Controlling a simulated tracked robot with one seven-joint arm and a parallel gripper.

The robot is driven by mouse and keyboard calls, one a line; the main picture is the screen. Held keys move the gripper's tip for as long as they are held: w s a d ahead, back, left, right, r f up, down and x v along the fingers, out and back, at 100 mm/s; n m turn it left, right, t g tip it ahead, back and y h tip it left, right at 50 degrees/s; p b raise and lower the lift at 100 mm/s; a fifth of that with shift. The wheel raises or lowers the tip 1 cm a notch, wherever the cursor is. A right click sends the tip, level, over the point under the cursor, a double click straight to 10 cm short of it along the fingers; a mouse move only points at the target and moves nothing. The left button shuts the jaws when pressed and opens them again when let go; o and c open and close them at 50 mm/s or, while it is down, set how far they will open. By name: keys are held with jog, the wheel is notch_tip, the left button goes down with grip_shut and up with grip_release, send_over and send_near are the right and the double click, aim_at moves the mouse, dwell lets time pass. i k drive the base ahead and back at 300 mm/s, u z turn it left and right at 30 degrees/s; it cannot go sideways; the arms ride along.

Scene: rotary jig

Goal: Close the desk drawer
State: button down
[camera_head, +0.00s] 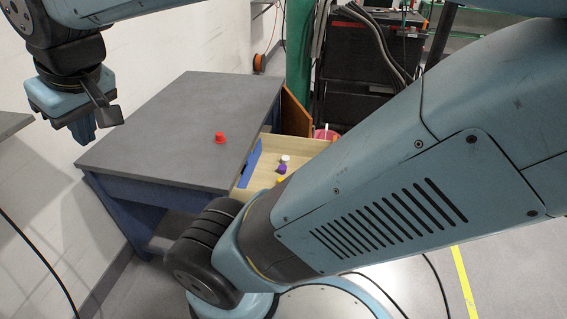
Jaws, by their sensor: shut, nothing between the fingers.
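The desk (165,110) has a grey top and dark blue sides and stands left of centre. Its drawer (262,164) is open and sticks out from the desk's right side. The drawer has a pale wooden inside, and its front end is hidden behind my arm. A white item, a purple item (281,169) and a bit of yellow show in the drawer. My gripper (83,129) hangs at the upper left, beyond the desk's left edge and well apart from the drawer. It is shut and empty.
A small red object (220,138) sits on the desk top. A brown wooden panel (294,113) stands out from the desk's far right corner. A pink container (325,133) shows beyond the drawer. A white wall (190,40) runs behind the desk. My arm covers much of the right side.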

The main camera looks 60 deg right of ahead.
aim_at(300, 150)
jog(key=u, duration=0.55)
jog(key=k, duration=1.95)
jog(key=z, duration=1.7)
jog(key=i, duration=1)
jog(key=u, duration=0.1)
